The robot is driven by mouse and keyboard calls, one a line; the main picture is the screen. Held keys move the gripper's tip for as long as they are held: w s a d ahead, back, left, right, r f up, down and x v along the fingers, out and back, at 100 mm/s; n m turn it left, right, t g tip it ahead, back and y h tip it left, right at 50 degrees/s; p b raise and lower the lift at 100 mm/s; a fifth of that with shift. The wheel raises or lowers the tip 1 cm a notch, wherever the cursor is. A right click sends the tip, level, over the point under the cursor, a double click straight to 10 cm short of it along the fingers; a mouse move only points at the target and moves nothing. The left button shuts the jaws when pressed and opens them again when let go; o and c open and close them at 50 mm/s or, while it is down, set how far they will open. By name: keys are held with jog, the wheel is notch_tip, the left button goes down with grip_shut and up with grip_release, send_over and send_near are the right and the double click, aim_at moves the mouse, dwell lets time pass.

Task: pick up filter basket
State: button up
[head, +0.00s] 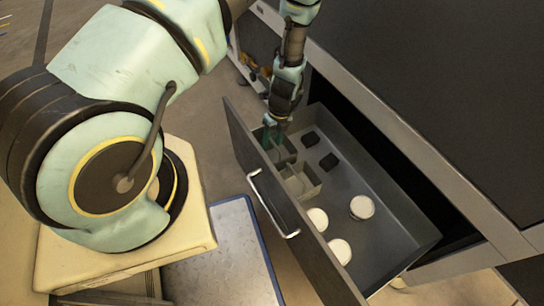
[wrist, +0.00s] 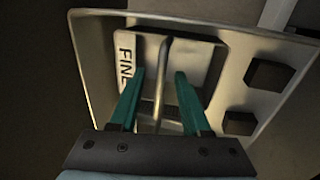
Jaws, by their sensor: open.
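In the wrist view, a pale metal filter basket (wrist: 196,60) lies inside the drawer, with a label whose visible letters read "FIN". A thin upright bar, seemingly its handle, passes between the fingers of my gripper (wrist: 160,73). The teal fingers are open, one on each side of the bar, with gaps to it. I cannot tell whether they touch the basket. In the head view my gripper (head: 273,132) points down into the far left corner of the open drawer, over a small box-like compartment (head: 289,150), partly hiding it.
The open drawer (head: 390,236) holds two dark blocks (head: 329,162), a second small compartment (head: 305,180) and several white round pieces (head: 340,250). Its front has a bar handle (head: 272,205). A dark cabinet top (head: 450,80) overhangs on the right. A blue-edged panel (head: 225,255) lies at left.

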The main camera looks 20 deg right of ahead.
grip_shut()
dwell(1.4)
